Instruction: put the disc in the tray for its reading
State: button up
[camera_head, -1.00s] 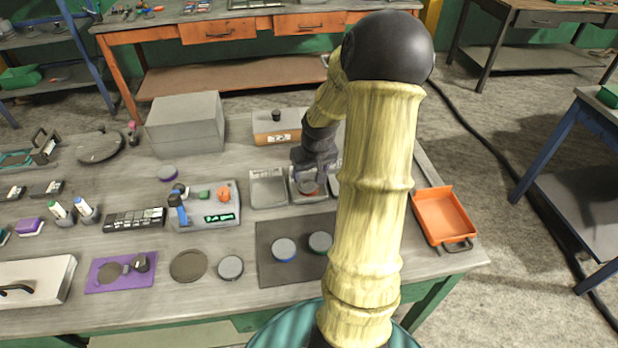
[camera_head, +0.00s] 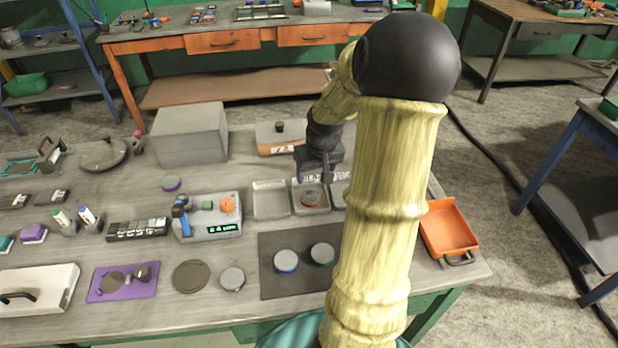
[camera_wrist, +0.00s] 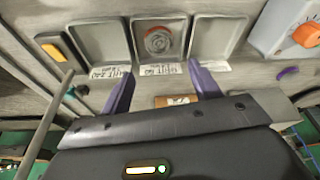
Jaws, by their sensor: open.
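A grey disc with a red rim (camera_head: 311,198) lies flat in the middle of three grey trays (camera_head: 298,208); it also shows in the wrist view (camera_wrist: 159,41). The left tray (camera_head: 270,203) is empty. The right tray (camera_head: 338,197) is partly hidden by my arm, but in the wrist view it looks empty (camera_wrist: 98,45). My gripper (camera_wrist: 164,92) is open, with purple fingers apart and nothing between them. It is beyond the middle tray, clear of the disc. A meter (camera_head: 207,217) with a lit green display stands left of the trays; its digits are too small to read.
A blue-rimmed disc (camera_head: 286,261) and a green-rimmed disc (camera_head: 322,253) lie on a dark mat (camera_head: 290,284). A grey box (camera_head: 190,135) and an orange bin (camera_head: 448,228) stand nearby.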

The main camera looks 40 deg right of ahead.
jog(key=s+a+n, duration=0.1)
jog(key=s+a, duration=0.2)
jog(key=a, duration=0.4)
jog(key=s+a+n, duration=0.1)
jog(key=s+a, duration=0.3)
jog(key=a, duration=0.4)
jog(key=s+a+r, duration=0.1)
jog(key=s+a, duration=0.2)
jog(key=a, duration=0.4)
jog(key=shift+s+a+n+y, duration=0.15)
jog(key=shift+a+n+y, duration=0.1)
jog(key=shift+n+y, duration=0.15)
jog(key=shift+r, duration=0.15)
notch_tip(320, 180, up, 4)
jog(key=p, duration=0.4)
jog(key=shift+r, duration=0.1)
